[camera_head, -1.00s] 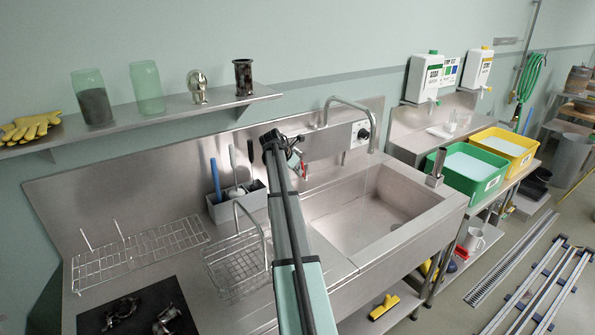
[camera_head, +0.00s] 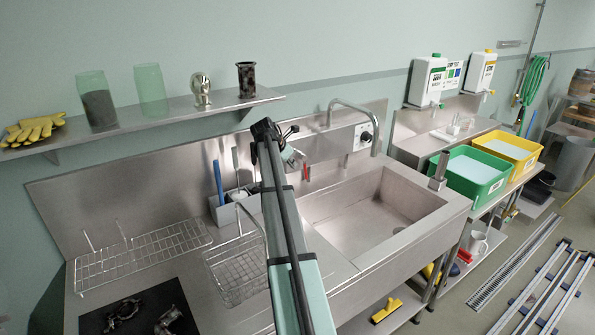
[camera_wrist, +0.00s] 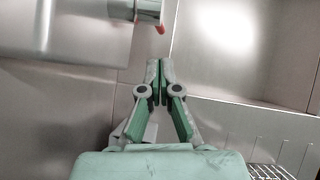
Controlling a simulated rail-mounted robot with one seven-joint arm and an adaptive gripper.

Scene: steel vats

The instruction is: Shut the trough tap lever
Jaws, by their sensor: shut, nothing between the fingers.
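The trough tap is a steel gooseneck spout (camera_head: 352,106) arching from a wall box over the sink trough (camera_head: 365,215). A small red-tipped part, likely the tap lever (camera_head: 306,173), shows below the left part of the box. In the wrist view a red tip (camera_wrist: 160,29) hangs under a short steel cylinder (camera_wrist: 148,10) at the top. My gripper (camera_wrist: 160,64) is shut and empty, its fingertips just below that red tip with a visible gap. In the head view my gripper (camera_head: 294,156) is small and partly hidden by my arm, left of the red part.
A round dial (camera_head: 365,136) sits on the wall box. A grey caddy with brushes (camera_head: 235,203) and a wire basket (camera_head: 238,268) stand left of the trough. A shelf (camera_head: 150,118) with jars runs above. Green (camera_head: 472,190) and yellow (camera_head: 528,163) tubs stand right.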

